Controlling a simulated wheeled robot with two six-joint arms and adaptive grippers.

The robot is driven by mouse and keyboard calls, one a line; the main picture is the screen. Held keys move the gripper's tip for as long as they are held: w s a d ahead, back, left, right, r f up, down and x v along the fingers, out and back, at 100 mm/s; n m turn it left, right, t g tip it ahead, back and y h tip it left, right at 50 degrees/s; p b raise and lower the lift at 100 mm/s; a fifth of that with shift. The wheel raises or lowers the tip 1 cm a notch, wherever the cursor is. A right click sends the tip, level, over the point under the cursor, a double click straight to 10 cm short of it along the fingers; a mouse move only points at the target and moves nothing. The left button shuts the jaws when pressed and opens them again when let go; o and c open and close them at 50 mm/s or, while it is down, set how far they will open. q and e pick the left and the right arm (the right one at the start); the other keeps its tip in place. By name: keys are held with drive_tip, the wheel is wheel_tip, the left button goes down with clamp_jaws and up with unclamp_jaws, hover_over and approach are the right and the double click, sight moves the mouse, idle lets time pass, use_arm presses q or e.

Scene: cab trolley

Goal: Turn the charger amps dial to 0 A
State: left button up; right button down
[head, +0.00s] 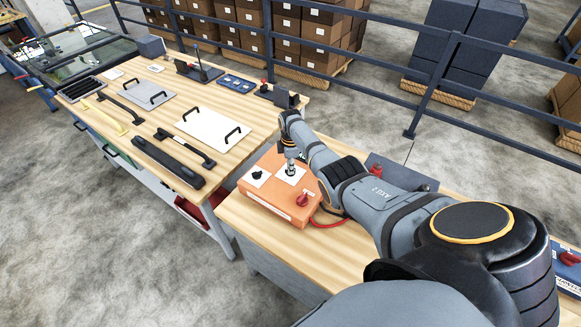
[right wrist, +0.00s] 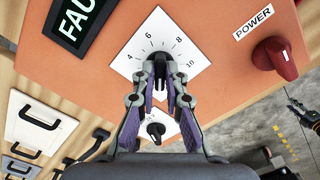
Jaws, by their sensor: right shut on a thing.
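The orange charger (head: 282,207) sits on the wooden bench, with its orange face (right wrist: 218,45) filling much of the right wrist view. My right gripper (right wrist: 160,85) is shut on the dial knob at the plate's middle. In the head view this gripper (head: 291,163) reaches down onto the middle white plate.
A red power knob (right wrist: 271,58), a smaller black knob (right wrist: 155,130) and a dark display (right wrist: 82,24) with green letters are close by on the charger. Red and black cables (head: 326,220) leave its right side. The other table (head: 150,128) holds panels and bars.

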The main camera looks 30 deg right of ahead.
drive_tip(key=shift+w+d+r+n, duration=0.1)
drive_tip(key=shift+w+r+n, duration=0.15)
drive_tip(key=shift+n, duration=0.15)
drive_tip(key=c, duration=1.5)
unclamp_jaws()
drive_tip(key=shift+s, duration=0.1)
drive_tip(key=shift+o, duration=0.5)
drive_tip(key=shift+f, duration=0.1)
wheel_tip(320, 180, up, 12)
drive_tip(key=shift+s+f, duration=0.1)
drive_tip(key=shift+f, duration=0.05)
